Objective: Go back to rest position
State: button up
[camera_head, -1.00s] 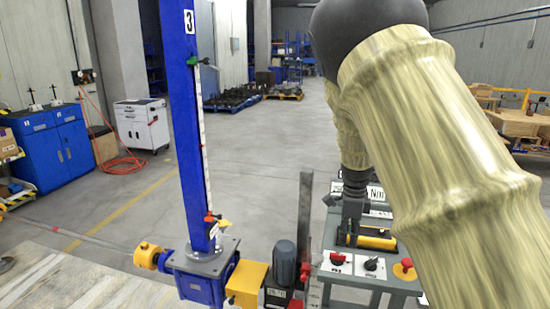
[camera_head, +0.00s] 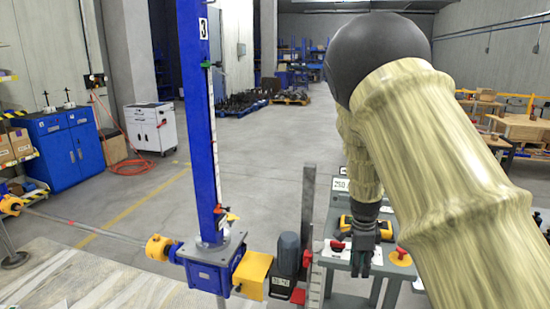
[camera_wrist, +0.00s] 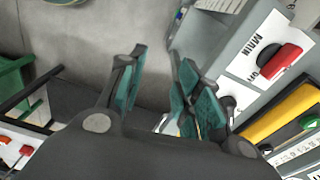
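My gripper (camera_head: 363,262) hangs over the front of the grey control desk (camera_head: 338,200), between a red switch (camera_head: 337,246) and a red emergency button on yellow (camera_head: 403,255). In the wrist view my gripper (camera_wrist: 158,75) has its teal-padded fingers apart, with nothing between them. There, the red MAIN switch (camera_wrist: 281,62) is right of the fingers. The blue screw-jack column (camera_head: 203,120) stands left of my arm, upright on its blue gearbox (camera_head: 205,272). Whether the fingers touch the desk cannot be told.
A grey motor (camera_head: 288,254) and yellow coupling guard (camera_head: 252,273) sit between the column and the desk. A blue cabinet (camera_head: 65,150) and white tool cart (camera_head: 150,128) stand at left. The grey floor (camera_head: 265,150) behind is open.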

jog(key=s+d+f+n+h+b, duration=0.15)
jog(key=s+f+n, duration=0.25)
jog(key=s+f, duration=0.75)
jog(key=s+d+f+n+y+b, duration=0.15)
jog(key=s+f+n, duration=0.35)
jog(key=s+f, duration=0.7)
jog(key=s+a+f+n+b, duration=0.1)
jog(key=s+f+n, duration=0.4)
jog(key=s, duration=0.6)
jog(key=s+a+f+n+b, duration=0.1)
jog(key=s+a+f+n, duration=0.3)
jog(key=s+f, duration=0.5)
jog(key=s+n, duration=0.1)
jog(key=s, duration=0.2)
jog(key=shift+a+f+y+b, duration=0.2)
jog(key=shift+a+y+b, duration=0.05)
jog(key=shift+y+b, duration=0.1)
